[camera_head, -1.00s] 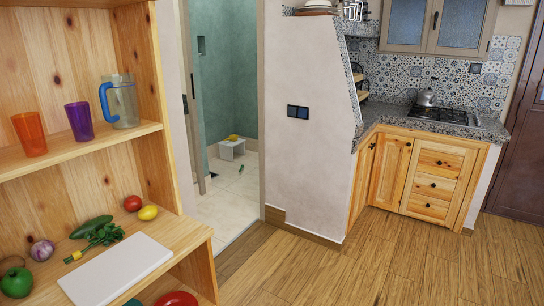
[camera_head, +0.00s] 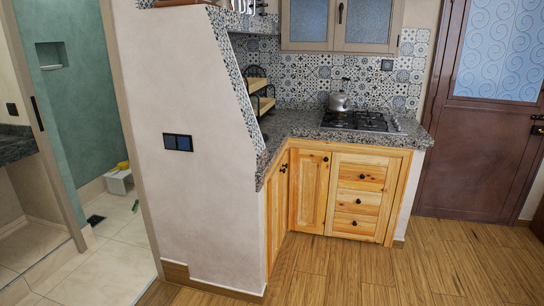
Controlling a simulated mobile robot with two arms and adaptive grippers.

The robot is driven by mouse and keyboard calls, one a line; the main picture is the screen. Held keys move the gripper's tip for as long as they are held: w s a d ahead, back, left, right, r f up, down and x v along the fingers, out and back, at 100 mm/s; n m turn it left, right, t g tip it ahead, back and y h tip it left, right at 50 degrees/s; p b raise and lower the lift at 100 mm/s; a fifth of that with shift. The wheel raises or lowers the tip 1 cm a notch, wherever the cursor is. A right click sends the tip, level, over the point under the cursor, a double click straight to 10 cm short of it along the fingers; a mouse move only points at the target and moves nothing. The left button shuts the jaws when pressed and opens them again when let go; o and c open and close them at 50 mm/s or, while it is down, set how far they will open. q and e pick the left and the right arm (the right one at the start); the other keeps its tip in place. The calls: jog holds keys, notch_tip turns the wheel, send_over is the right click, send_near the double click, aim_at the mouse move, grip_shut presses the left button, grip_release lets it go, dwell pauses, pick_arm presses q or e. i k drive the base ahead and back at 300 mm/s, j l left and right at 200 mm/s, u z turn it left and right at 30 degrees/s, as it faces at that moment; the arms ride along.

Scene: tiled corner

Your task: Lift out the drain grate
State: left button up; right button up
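A small dark drain grate (camera_head: 95,220) lies in the pale tiled floor of the green-walled room at the left. It shows through the doorway, close to the foot of the wall, and is too small to make out in detail. Neither of my grippers is in view.
A white stool (camera_head: 120,182) with something yellow on it stands beyond the grate. A pale partition wall (camera_head: 195,140) separates that room from the kitchen. Wooden cabinets (camera_head: 352,195) stand to the right. The wooden floor (camera_head: 420,270) in front is clear.

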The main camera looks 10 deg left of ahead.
aim_at(93, 220)
jog(key=i+j+u, duration=0.2)
jog(key=i+u, duration=0.65)
jog(key=i+l+u, duration=0.2)
jog(key=i+u, duration=0.2)
jog(key=i, duration=0.2)
jog(key=i+l+u, duration=0.3)
jog(key=i+u, duration=0.15)
jog(key=i+j+u, duration=0.25)
jog(key=i+u, duration=0.2)
jog(key=i, duration=0.55)
jog(key=i+u, duration=0.4)
jog(key=i, duration=0.6)
